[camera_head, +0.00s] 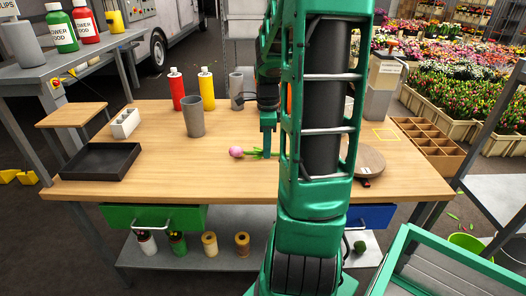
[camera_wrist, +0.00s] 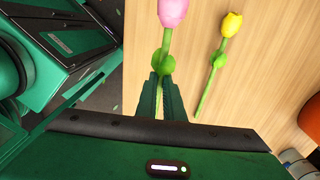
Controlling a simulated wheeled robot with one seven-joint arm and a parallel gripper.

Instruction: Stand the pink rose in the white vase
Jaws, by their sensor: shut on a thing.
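The pink rose (camera_head: 236,152) is over the middle of the wooden table, its bloom pointing left and its green stem running right to my gripper (camera_head: 267,154). In the wrist view the pink bloom (camera_wrist: 172,12) and a round green leaf part sit just beyond the fingers of my gripper (camera_wrist: 164,82), which are shut on the stem. The rose is low over the table; I cannot tell whether it touches. I cannot pick out the white vase for sure; my arm hides part of the table, and a pale upright thing (camera_head: 348,110) shows partly beside it.
A yellow tulip (camera_wrist: 232,24) lies beside the rose. Grey vases (camera_head: 193,116), a red bottle (camera_head: 177,90) and a yellow bottle (camera_head: 207,90) stand at the back. A black tray (camera_head: 92,176) and a white holed block (camera_head: 125,123) are left; a round board (camera_head: 369,160) is right.

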